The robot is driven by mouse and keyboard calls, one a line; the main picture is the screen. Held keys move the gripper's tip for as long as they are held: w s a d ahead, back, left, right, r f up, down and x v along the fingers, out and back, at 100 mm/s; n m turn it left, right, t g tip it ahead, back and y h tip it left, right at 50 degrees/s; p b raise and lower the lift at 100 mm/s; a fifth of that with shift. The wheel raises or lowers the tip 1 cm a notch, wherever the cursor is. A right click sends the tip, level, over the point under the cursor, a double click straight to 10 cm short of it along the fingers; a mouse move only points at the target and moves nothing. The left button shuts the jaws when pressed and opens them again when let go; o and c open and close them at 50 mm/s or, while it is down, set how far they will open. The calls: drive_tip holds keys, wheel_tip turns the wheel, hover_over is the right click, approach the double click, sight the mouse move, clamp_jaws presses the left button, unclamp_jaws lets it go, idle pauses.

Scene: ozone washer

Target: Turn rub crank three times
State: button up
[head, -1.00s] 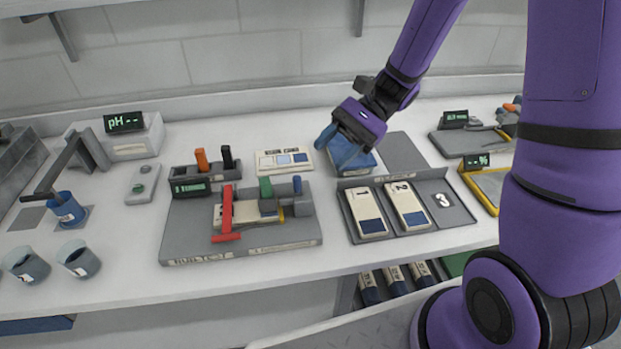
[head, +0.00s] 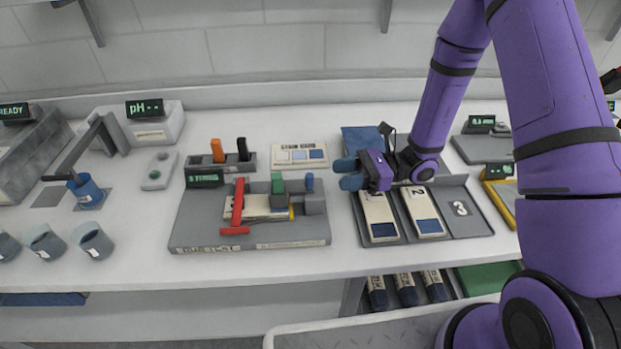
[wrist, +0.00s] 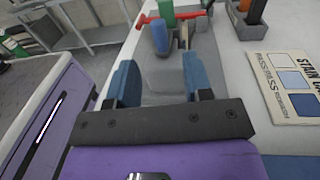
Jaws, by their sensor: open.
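The rub test station (head: 245,231) is a grey base plate on the bench. At its right end is a grey block (head: 315,206) with an upright blue peg (head: 309,183), which looks like the crank handle. A green block (head: 278,184) and a red clamp bar (head: 238,203) stand to its left over a pale strip. My gripper (head: 349,174) is open and empty, just right of the blue peg and pointing left toward it. In the wrist view, the blue peg (wrist: 160,38) stands beyond and between my two blue fingers (wrist: 161,82), apart from them.
A tray (head: 470,222) with numbered slots holds two pale cards below and right of my gripper. A stain guide card (head: 300,157) lies behind the station, near a blue pad (head: 362,140). An orange-and-black switch holder (head: 220,162) stands behind left.

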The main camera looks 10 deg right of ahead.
sight(308, 188)
drive_tip(key=a, duration=0.8)
drive_tip(key=shift+s+a, duration=0.2)
drive_tip(key=shift+s, duration=0.2)
drive_tip(key=shift+c, duration=0.2)
clamp_jaws()
drive_tip(key=shift+w, duration=0.1)
